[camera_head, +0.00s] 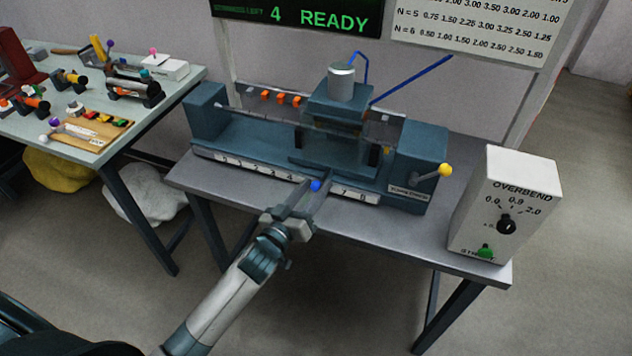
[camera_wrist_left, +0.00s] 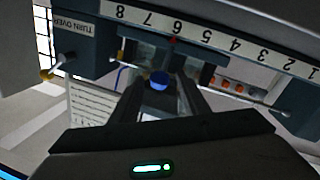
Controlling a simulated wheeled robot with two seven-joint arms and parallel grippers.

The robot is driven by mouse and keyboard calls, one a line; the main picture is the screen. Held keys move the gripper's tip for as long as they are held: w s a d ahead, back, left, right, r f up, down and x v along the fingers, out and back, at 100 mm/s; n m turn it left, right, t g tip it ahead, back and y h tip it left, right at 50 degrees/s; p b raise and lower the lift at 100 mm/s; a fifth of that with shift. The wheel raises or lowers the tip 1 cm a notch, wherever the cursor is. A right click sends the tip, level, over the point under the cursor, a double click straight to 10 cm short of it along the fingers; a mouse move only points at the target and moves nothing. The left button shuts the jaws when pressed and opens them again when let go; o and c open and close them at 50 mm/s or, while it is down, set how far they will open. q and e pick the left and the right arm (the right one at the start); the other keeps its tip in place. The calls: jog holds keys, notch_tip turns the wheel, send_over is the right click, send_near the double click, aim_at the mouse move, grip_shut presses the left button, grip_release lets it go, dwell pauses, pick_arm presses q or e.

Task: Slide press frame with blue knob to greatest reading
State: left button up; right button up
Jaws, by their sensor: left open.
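The press frame (camera_head: 338,108) is a blue-grey block with a silver cylinder on top. It stands on the long bender bed, right of the bed's middle. Its blue knob (camera_head: 315,185) sticks out at the front, over the white number scale (camera_head: 255,167). In the left wrist view the blue knob (camera_wrist_left: 158,80) lies between my fingers, and a red pointer (camera_wrist_left: 173,40) is at about 6 on the upside-down scale. My left gripper (camera_head: 317,188) is open around the knob; contact with it cannot be told. My right gripper is not in view.
The scale's 7 and 8 lie right of the knob. A yellow-knobbed lever (camera_head: 445,170) stands at the bed's right end. A white overbend box (camera_head: 503,208) is at the table's right. A side table (camera_head: 130,135) at left holds tools. A sign (camera_head: 300,17) reads 4 READY.

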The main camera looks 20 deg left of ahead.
pick_arm(q)
jog(key=shift+w+d, duration=0.15)
jog(key=shift+w, duration=0.6)
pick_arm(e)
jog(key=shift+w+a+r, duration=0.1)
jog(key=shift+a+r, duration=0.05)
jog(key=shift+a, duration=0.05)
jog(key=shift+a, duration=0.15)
pick_arm(q)
grip_shut()
jog(key=a+p, duration=0.1)
jog(key=a, duration=0.4)
jog(key=shift+w+a, duration=0.1)
jog(key=shift+a, duration=0.15)
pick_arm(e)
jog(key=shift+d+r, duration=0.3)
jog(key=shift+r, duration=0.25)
pick_arm(q)
grip_release()
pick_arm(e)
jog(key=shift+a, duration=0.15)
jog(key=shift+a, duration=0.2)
